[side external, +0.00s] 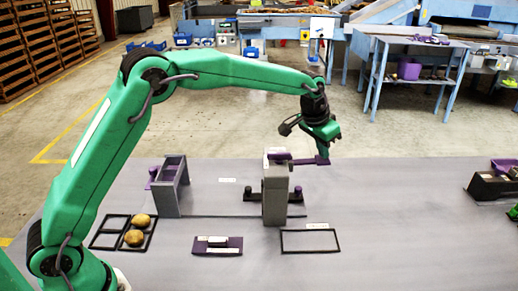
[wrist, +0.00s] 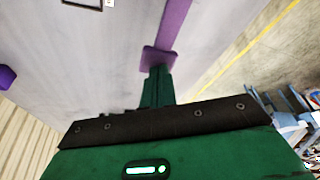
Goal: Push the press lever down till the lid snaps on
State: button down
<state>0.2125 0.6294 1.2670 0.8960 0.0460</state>
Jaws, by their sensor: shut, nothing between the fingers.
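The press (side external: 275,195) is a grey upright block on the table. Its purple lever (side external: 293,161) sticks out to the right near the top, about level, and ends in a flat pad. In the wrist view the purple lever (wrist: 174,22) runs down from the top edge to its square pad (wrist: 150,55). My gripper (side external: 322,153) is shut and empty, pointing down at the pad. In the wrist view its green fingers (wrist: 157,72) overlap the pad; I cannot tell whether they touch it. No lid can be made out at the press.
A grey frame stand (side external: 170,187) stands left of the press. Two potatoes (side external: 135,237) lie in a black divided tray (side external: 104,240). A dark bin (side external: 494,187) is far right. The table between is clear.

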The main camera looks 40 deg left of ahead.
jog(key=shift+f, duration=0.8)
dwell(0.9)
jog(key=shift+r, duration=0.15)
dwell(0.4)
notch_tip(320, 180, up, 10)
dwell(1.7)
dwell(0.3)
